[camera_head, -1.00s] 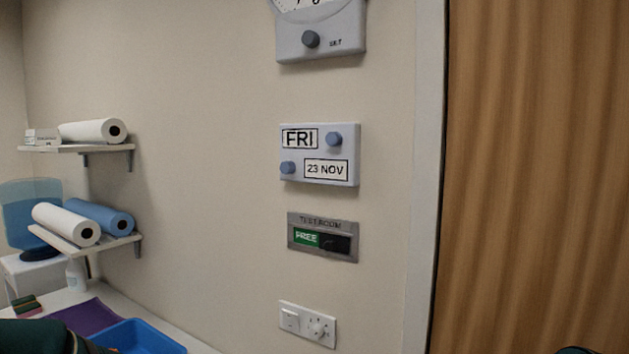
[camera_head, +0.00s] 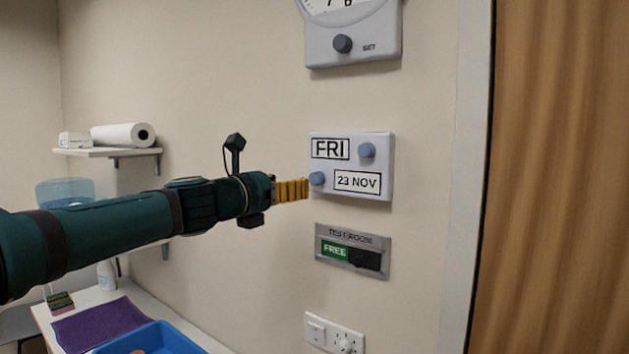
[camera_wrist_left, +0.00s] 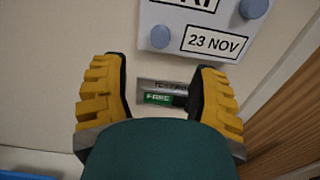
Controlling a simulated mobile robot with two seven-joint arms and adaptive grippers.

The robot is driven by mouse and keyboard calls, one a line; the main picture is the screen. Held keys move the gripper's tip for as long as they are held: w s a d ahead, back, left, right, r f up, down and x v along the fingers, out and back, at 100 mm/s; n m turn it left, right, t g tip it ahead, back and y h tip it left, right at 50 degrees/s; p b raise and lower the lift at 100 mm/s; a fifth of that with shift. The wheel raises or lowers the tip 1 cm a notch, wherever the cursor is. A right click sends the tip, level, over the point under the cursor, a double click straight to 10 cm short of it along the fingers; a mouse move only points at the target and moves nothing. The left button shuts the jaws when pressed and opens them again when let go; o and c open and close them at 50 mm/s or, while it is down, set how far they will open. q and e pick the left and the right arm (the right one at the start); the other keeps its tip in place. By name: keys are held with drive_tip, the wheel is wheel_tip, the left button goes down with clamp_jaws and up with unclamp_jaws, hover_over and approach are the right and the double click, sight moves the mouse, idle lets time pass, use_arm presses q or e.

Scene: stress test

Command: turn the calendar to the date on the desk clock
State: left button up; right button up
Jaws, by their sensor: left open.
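The wall calendar (camera_head: 352,193) is a white box reading FRI at upper left and 23 NOV at lower right. One blue-grey knob (camera_head: 367,150) sits right of FRI, and another knob (camera_head: 317,179) sits left of the date. My left gripper (camera_head: 305,188) has yellow fingers and reaches in from the left, close to the lower-left knob in the head view. In the left wrist view its fingers (camera_wrist_left: 155,95) are wide apart with nothing between them; the calendar (camera_wrist_left: 190,53) and lower knob (camera_wrist_left: 160,36) lie beyond. No desk clock is in view. My right gripper is not in view.
Above the calendar is a clock unit (camera_head: 350,50) with a SET knob. Below are a TEST ROOM sign (camera_head: 352,268) showing FREE and a switch plate (camera_head: 334,334).

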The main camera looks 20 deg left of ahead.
sight(313, 180)
use_arm(q)
drive_tip(key=p+x, duration=0.1)
drive_tip(key=x, duration=0.8)
drive_tip(key=shift+f, duration=0.1)
clamp_jaws()
